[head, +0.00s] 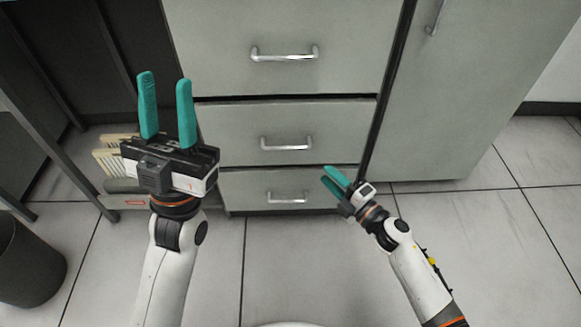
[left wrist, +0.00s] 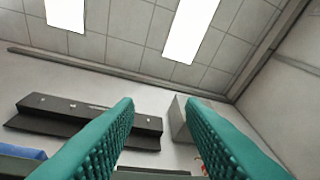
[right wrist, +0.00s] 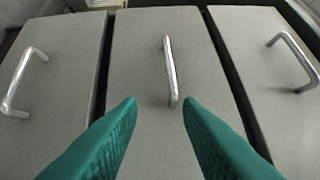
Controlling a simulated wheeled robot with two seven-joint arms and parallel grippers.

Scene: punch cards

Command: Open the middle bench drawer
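The grey bench drawer unit stands ahead with three stacked drawers, all shut. The middle drawer (head: 230,143) has a silver bar handle (head: 287,143). In the right wrist view that handle (right wrist: 170,70) appears between and beyond the fingertips, with a handle on either side. My right gripper (head: 328,180) is open and empty, low at the right of the drawers and apart from the handle. My left gripper (head: 167,84) is open and empty, raised at the left, fingers pointing up. In the left wrist view its fingers (left wrist: 160,102) face the ceiling and wall.
The top drawer handle (head: 285,54) and bottom drawer handle (head: 288,197) are above and below. A grey cabinet door (head: 470,90) is at the right. A dark bin (head: 28,262) stands at the lower left. Pale slatted things (head: 112,160) sit behind my left gripper. The tiled floor ahead is clear.

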